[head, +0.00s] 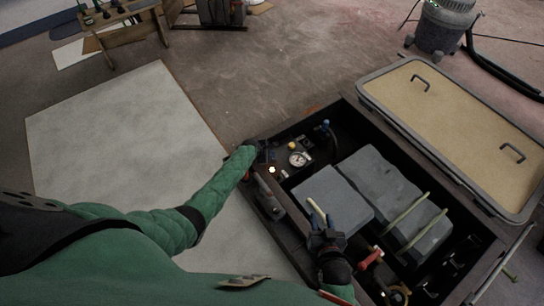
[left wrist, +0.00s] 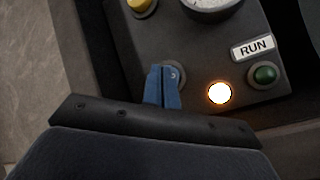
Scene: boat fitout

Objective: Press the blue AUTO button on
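The dark control panel (left wrist: 205,55) fills the upper part of the left wrist view. It carries a yellow button (left wrist: 142,6), a green button (left wrist: 264,74) beside a RUN label (left wrist: 253,47), and a glowing lamp (left wrist: 219,93). I see no blue AUTO button clearly. My left gripper (left wrist: 163,84) has its blue fingers together, tips over a grey round fitting that they largely cover. I cannot tell whether they touch it. In the head view my left gripper (head: 262,150) is at the panel's near-left edge. My right gripper (head: 322,238) is over the grey box; its finger gap is unclear.
The panel sits in an open dark compartment with a grey box (head: 325,190), a second strapped grey box (head: 378,185) and a red-handled valve (head: 370,257). A cream handle (head: 317,210) is close to my right gripper. The tan hatch lid (head: 460,125) lies to the right.

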